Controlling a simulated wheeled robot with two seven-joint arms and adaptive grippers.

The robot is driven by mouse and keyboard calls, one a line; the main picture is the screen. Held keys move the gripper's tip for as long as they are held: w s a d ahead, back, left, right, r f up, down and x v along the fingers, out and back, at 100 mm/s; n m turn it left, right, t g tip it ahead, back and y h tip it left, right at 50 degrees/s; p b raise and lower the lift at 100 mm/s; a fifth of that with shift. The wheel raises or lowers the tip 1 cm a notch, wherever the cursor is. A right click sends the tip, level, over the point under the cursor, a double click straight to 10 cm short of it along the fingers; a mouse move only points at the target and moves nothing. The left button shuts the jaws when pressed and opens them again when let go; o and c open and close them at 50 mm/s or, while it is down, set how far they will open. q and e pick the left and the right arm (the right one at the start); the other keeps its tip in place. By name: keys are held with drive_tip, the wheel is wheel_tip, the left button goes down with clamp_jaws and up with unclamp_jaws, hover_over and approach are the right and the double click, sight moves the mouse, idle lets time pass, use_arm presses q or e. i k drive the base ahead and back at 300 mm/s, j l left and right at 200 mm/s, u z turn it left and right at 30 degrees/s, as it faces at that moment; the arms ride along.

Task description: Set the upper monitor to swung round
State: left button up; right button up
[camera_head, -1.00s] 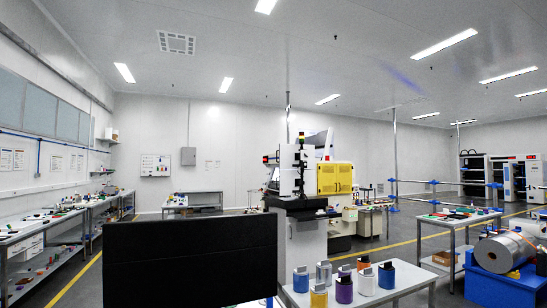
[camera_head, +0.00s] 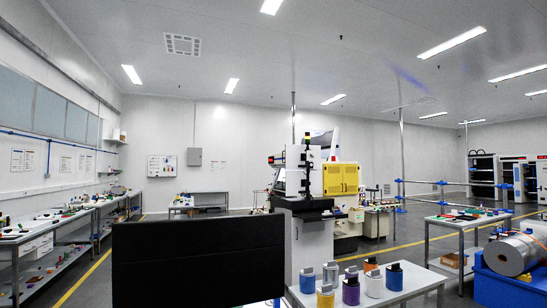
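A large black flat panel, which looks like a monitor (camera_head: 198,262), stands close in front of me at the lower left of the head view. Its lower edge and its mount are cut off by the bottom of the picture. Its visible face is dark and plain, with a faint horizontal line across it. I cannot tell whether this is the upper monitor, or whether another monitor is below it. Neither of my grippers is in view.
A table (camera_head: 415,277) with several coloured canisters (camera_head: 350,292) stands right of the panel. A white machine with a yellow box (camera_head: 341,179) stands behind. A metal roll on a blue stand (camera_head: 502,287) is at far right. Workbenches (camera_head: 60,236) line the left wall.

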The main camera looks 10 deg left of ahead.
sight(295, 159)
drive_tip(key=i+j+u, duration=0.1)
drive_tip(key=j+u, duration=0.15)
drive_tip(key=i+j+u, duration=0.1)
drive_tip(key=j+u, duration=0.15)
drive_tip(key=j, duration=0.2)
drive_tip(key=i+j+u, duration=0.1)
drive_tip(key=j+u, duration=0.15)
drive_tip(key=i+j+u, duration=0.4)
drive_tip(key=j+u, duration=0.25)
drive_tip(key=i+j+u, duration=0.2)
drive_tip(key=u, duration=0.25)
drive_tip(key=i+j+u, duration=0.25)
drive_tip(key=u, duration=0.15)
drive_tip(key=i+j+u, duration=0.15)
drive_tip(key=u, duration=0.3)
drive_tip(key=i+j, duration=0.1)
drive_tip(key=i, duration=0.55)
drive_tip(key=i+z, duration=0.3)
drive_tip(key=i+j+z, duration=0.15)
drive_tip(key=i+z, duration=0.95)
drive_tip(key=i+j+z, duration=0.1)
drive_tip(key=i+z, duration=0.25)
drive_tip(key=i, duration=0.55)
